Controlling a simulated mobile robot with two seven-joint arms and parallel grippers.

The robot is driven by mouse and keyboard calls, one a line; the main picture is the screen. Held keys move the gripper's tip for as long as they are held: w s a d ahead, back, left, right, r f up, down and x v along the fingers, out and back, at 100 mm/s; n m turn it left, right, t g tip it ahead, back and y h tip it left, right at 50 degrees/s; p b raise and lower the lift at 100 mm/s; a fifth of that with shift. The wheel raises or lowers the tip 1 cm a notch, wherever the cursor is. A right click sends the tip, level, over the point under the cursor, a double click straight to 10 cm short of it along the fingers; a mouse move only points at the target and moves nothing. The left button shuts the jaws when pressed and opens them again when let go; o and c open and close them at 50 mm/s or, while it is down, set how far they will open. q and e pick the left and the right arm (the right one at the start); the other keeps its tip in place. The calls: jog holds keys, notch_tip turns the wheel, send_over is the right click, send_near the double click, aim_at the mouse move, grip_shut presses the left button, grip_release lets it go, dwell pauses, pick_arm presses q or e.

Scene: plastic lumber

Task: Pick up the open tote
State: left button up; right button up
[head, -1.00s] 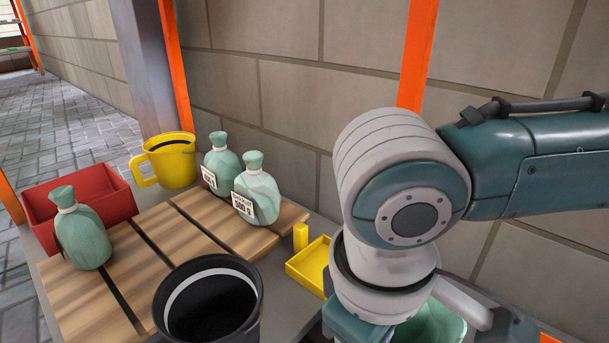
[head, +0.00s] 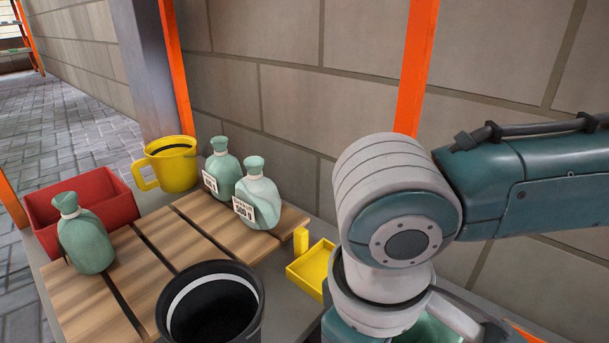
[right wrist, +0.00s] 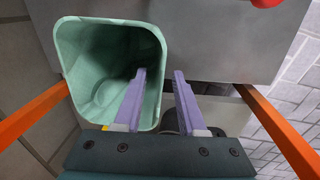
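The open tote, a pale green open-topped container (right wrist: 72,60), fills the left part of the right wrist view. In the head view only a bit of green (head: 440,330) shows low behind my right arm. My right gripper (right wrist: 160,74) is open, with two purple fingers apart. One finger overlaps the tote's opening and the other is outside its right wall, so the rim appears between them. I cannot tell whether either finger touches the wall. My right gripper is hidden in the head view by my own arm. My left gripper is not in view.
A slatted wooden board (head: 178,238) bears several green bottles, one being the front left bottle (head: 86,245). A red bin (head: 112,196), a yellow jug (head: 174,168), a black bucket (head: 258,325) and a yellow tray (head: 308,270) stand around it. Orange posts and a block wall bound the back.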

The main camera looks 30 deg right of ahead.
grip_shut()
dwell(1.4)
